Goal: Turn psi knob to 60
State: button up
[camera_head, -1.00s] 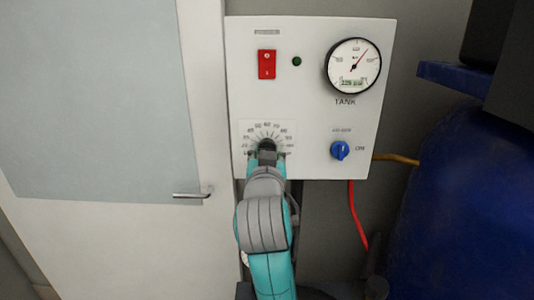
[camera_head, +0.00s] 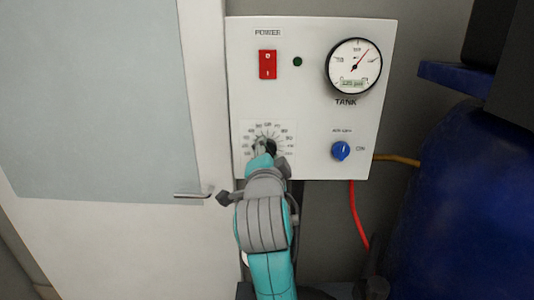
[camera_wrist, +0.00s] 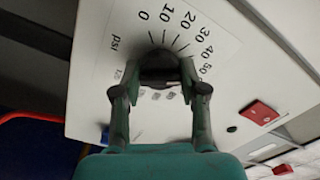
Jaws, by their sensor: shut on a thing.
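The psi knob is dark and sits on the front of a white control panel (camera_head: 310,110). Its dark body (camera_wrist: 160,68) shows between my fingertips in the wrist view. My gripper (camera_head: 268,148) is shut on the knob at the panel's lower left. In the wrist view one finger of my gripper (camera_wrist: 159,90) is on each side of it. The printed psi scale (camera_wrist: 180,30) reads 0, 10, 20, 30, 40 and 50 there. The rest of the scale is hidden or blurred. I cannot tell which number the knob points to.
A red power switch (camera_head: 267,65), a tank gauge (camera_head: 353,66) and a blue knob (camera_head: 341,151) are on the same panel. A door with a handle (camera_head: 190,194) is on the left. A large blue tank (camera_head: 450,200) stands on the right.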

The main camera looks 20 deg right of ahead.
jog(key=m, duration=0.5)
jog(key=shift+m, duration=0.4)
dwell(0.4)
jog(key=o, duration=1.1)
jog(key=shift+o, duration=0.2)
jog(key=v, duration=1.2)
